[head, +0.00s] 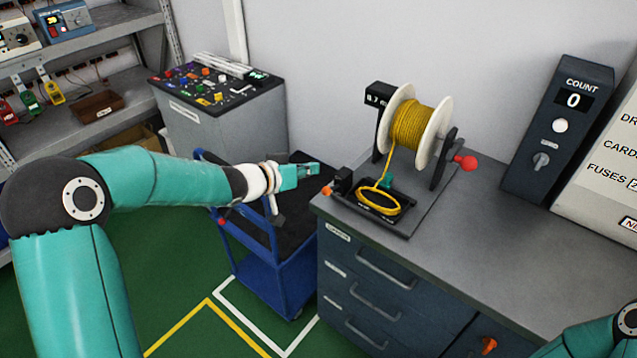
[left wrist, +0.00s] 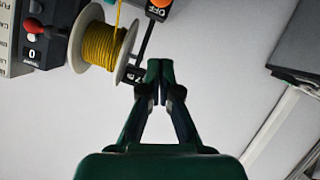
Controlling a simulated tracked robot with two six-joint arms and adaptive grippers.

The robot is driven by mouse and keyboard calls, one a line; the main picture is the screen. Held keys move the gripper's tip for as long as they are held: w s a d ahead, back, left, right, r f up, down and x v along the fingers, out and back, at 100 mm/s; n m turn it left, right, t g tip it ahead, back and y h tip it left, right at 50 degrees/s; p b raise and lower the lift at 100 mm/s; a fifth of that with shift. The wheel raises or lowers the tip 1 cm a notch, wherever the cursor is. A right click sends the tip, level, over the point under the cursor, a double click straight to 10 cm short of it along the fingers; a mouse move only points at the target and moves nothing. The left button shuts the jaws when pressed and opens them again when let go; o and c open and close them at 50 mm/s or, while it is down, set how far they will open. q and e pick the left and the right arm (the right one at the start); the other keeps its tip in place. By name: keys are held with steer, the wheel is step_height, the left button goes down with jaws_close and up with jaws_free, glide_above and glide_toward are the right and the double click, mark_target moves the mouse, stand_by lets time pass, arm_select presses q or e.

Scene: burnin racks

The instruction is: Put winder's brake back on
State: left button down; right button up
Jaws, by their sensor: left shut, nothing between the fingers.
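The winder is on the grey bench: a white-flanged spool of yellow cable (head: 412,125) on a black stand, with a red knob (head: 465,162) on its right. A small orange knob (head: 327,190) sits at the winder's left front, beside a black block. In the left wrist view an orange knob (left wrist: 159,4) with the word OFF under it is cut by the top edge, near the spool (left wrist: 103,44). My left gripper (head: 316,169) is shut and empty, left of the winder and apart from the orange knob. It also shows in the left wrist view (left wrist: 160,66). My right gripper is out of view.
A yellow cable coil (head: 379,202) lies in a black tray before the spool. A blue cart (head: 262,262) stands under my left forearm. A counter box (head: 556,130) reading 0 is at right.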

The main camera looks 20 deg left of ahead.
mark_target(332, 188)
arm_select(q)
steer(key=f, duration=0.1)
steer(key=d+f, duration=0.1)
steer(key=f, duration=0.1)
steer(key=w+d+f, duration=0.1)
steer(key=shift+f+b, duration=0.35)
steer(key=shift+b, duration=0.05)
steer(key=shift+w, duration=0.1)
